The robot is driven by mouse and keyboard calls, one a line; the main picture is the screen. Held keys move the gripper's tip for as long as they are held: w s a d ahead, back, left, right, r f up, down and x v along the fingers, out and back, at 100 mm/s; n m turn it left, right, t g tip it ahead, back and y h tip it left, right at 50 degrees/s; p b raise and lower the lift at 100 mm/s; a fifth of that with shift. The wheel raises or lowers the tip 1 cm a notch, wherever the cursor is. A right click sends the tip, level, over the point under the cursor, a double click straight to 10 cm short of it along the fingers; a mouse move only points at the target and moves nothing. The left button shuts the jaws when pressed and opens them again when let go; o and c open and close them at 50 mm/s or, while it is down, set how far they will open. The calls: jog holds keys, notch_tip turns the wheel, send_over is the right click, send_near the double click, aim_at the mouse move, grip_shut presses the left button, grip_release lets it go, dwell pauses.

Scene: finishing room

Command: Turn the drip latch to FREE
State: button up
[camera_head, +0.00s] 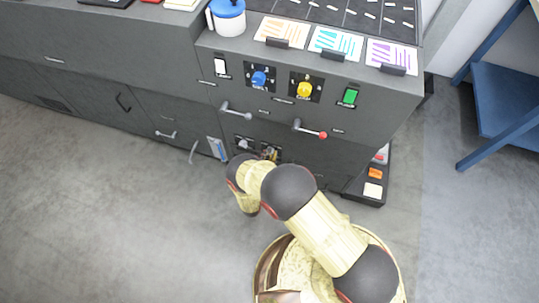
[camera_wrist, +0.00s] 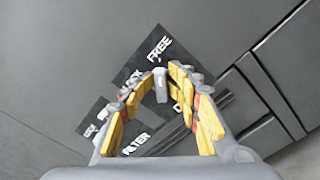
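The drip latch, a small grey lever (camera_wrist: 161,88), shows in the wrist view on a dark label plate (camera_wrist: 158,65). The word FREE stands at the plate's upper right, and other words, one of them FILTER, lie further left and below, partly covered. My gripper (camera_wrist: 160,78) has its yellow-padded fingers spread on both sides of the lever. The fingers look apart, with the lever between their tips; I cannot tell whether either touches it. In the head view my gripper (camera_head: 269,153) is at the low front of the grey cabinet, mostly hidden by my arm.
The cabinet front (camera_head: 340,150) carries a blue knob (camera_head: 260,78), a yellow knob (camera_head: 304,90), a green switch (camera_head: 350,96) and a red-tipped lever (camera_head: 312,130) above my gripper. A low dark tray (camera_head: 366,198) stands at right. Floor at left is clear.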

jog(key=v, duration=1.2)
dwell(0.6)
